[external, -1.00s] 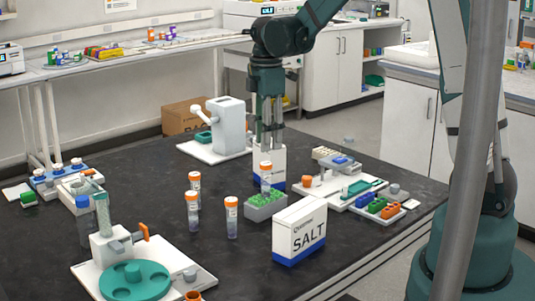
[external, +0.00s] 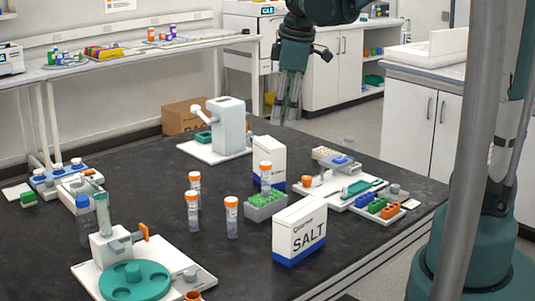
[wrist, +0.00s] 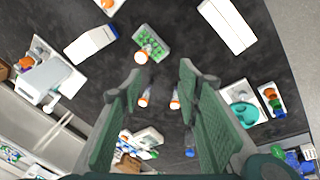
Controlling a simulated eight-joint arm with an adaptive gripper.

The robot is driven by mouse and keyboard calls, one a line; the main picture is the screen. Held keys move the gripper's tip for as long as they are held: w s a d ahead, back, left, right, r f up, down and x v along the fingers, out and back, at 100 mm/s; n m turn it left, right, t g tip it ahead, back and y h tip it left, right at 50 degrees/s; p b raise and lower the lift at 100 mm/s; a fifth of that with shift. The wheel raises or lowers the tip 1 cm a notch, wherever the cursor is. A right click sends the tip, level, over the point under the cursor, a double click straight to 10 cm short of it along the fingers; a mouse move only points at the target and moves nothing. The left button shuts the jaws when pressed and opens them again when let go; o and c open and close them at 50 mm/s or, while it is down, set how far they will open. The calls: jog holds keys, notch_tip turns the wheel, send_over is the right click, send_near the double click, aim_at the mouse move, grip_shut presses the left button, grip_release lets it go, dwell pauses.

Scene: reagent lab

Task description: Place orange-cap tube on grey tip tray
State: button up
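A white orange-cap tube (external: 265,176) stands upright at the grey tip tray (external: 262,213), which holds green tips. In the wrist view the tube (wrist: 149,47) overlaps the tray (wrist: 166,58), apparently standing on it. Three more orange-cap tubes stand upright on the dark bench left of the tray: one at the back (external: 195,182), one just in front of it (external: 192,214), and one nearer the tray (external: 232,219). My gripper (external: 286,114) is open and empty, raised beyond the tray and clear of all tubes. Its spread fingers (wrist: 161,78) show nothing between them.
A salt box (external: 300,232) stands in front of the tray, and another white box (external: 269,155) behind it. A white device (external: 230,127) stands at the back. A teal rotor device (external: 135,275) is front left. A rack of coloured blocks (external: 378,207) is right.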

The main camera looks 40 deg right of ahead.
jog(key=s+a+r+m+t, duration=0.1)
jog(key=s+m, duration=0.3)
jog(key=s, duration=0.5)
jog(key=s+a+r+m+t, duration=0.2)
jog(key=s+m, duration=0.3)
jog(key=s, duration=0.3)
jog(key=shift+s+r+t, duration=0.35)
jog(key=shift+r+t, duration=0.45)
jog(key=shift+r, duration=0.05)
